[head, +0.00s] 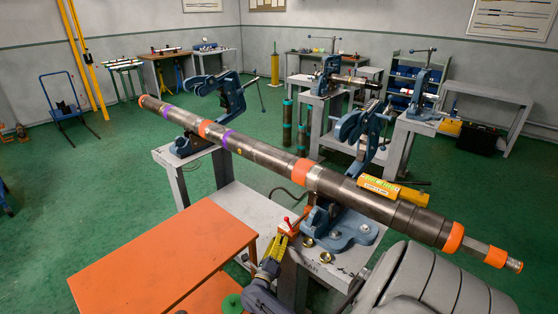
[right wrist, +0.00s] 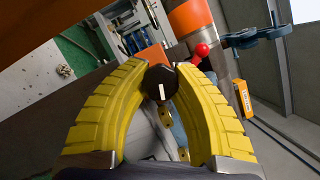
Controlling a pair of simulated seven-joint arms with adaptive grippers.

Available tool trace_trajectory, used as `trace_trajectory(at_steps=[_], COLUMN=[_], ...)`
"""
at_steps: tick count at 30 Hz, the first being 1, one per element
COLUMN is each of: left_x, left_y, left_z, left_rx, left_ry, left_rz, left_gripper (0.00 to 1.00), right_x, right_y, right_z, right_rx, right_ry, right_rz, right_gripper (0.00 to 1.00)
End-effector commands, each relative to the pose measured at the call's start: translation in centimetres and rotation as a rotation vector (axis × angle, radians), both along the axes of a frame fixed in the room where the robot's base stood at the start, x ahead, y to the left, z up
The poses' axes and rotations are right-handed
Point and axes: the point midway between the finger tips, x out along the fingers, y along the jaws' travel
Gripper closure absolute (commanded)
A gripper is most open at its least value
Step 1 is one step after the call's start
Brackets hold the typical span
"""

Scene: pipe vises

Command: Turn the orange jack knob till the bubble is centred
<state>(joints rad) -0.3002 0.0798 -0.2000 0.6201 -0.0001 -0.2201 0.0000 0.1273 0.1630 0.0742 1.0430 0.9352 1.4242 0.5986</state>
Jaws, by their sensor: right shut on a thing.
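The orange jack (head: 291,229) stands by the blue vise under the long pipe (head: 260,154), with a red ball handle (head: 286,220); the ball (right wrist: 202,50) also shows in the right wrist view. My right gripper (head: 279,243) reaches it from the front. In the right wrist view my yellow fingers (right wrist: 162,82) are shut on a dark round knob (right wrist: 158,80) with a white mark. My left gripper is not in view.
An orange-topped table (head: 165,258) stands at the left front. Blue vises (head: 345,228) hold the pipe over a grey bench (head: 240,208). Small brass parts (head: 326,258) lie near the jack. Other benches and racks stand behind on the green floor.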

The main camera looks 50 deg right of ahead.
Motion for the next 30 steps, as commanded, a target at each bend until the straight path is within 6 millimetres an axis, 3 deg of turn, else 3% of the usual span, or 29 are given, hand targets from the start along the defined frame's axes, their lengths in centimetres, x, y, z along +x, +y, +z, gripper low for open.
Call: trace_trajectory(at_steps=[12,30], left_x=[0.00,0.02], left_y=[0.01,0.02], left_z=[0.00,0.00], left_rx=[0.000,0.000], left_ry=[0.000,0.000], left_rz=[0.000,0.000], left_gripper=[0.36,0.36], right_x=[0.00,-0.01], right_y=[0.01,0.00], right_z=[-0.15,-0.12], right_rx=[0.002,0.002], right_ry=[-0.207,-0.251], right_rz=[-0.001,-0.002], right_gripper=[1.00,1.00])
